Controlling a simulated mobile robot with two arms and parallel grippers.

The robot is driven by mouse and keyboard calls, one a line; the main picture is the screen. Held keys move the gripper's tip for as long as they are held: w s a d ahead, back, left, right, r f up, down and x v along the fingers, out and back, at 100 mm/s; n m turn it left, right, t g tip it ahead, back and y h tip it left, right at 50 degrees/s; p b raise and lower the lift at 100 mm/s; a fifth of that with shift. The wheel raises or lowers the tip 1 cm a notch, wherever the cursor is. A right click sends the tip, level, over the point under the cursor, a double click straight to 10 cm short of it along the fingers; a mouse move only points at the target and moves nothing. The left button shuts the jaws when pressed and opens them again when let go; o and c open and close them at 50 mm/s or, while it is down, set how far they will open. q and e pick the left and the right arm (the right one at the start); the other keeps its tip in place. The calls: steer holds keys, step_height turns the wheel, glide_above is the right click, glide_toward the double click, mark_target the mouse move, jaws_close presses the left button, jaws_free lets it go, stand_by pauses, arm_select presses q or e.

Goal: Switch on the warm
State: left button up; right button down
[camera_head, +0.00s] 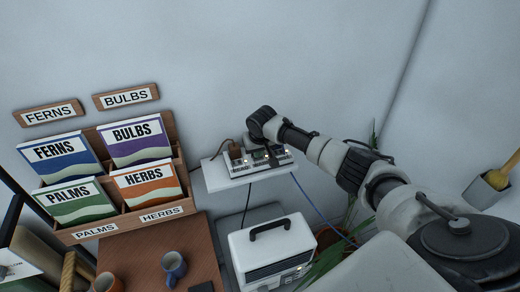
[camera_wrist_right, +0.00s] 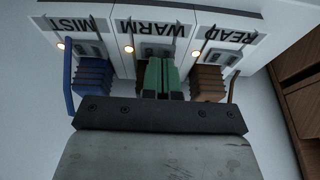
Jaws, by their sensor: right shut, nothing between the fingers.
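A white power strip (camera_head: 262,160) sits on a small white wall shelf. In the right wrist view its labels MIST (camera_wrist_right: 75,24), WARM (camera_wrist_right: 152,28) and READ (camera_wrist_right: 230,35) appear upside down. Each section has a switch and a small glowing lamp; the WARM switch (camera_wrist_right: 157,51) is just beyond my fingers and its lamp (camera_wrist_right: 128,49) glows. A blue plug (camera_wrist_right: 92,78) sits below MIST, a green plug (camera_wrist_right: 153,74) below WARM, a brown plug (camera_wrist_right: 208,82) below READ. My right gripper (camera_head: 272,157) is shut and empty over the WARM section; contact is unclear.
A wooden seed-packet rack (camera_head: 120,222) stands left of the shelf (camera_head: 225,184). A potted plant (camera_head: 338,242) stands below my arm.

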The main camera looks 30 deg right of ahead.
steer(key=shift+w+f, duration=0.1)
steer(key=r+p, duration=0.4)
steer(key=shift+d+r, duration=0.15)
steer(key=shift+d, duration=0.05)
steer(key=shift+s+d+r, duration=0.1)
steer(key=shift+s+r, duration=0.1)
steer(key=shift+r, duration=0.05)
steer(key=d+b+v, duration=0.1)
steer(key=b+v, duration=0.1)
steer(key=v, duration=0.7)
steer(key=shift+s+d+b, duration=0.2)
steer(key=shift+d+b, duration=0.1)
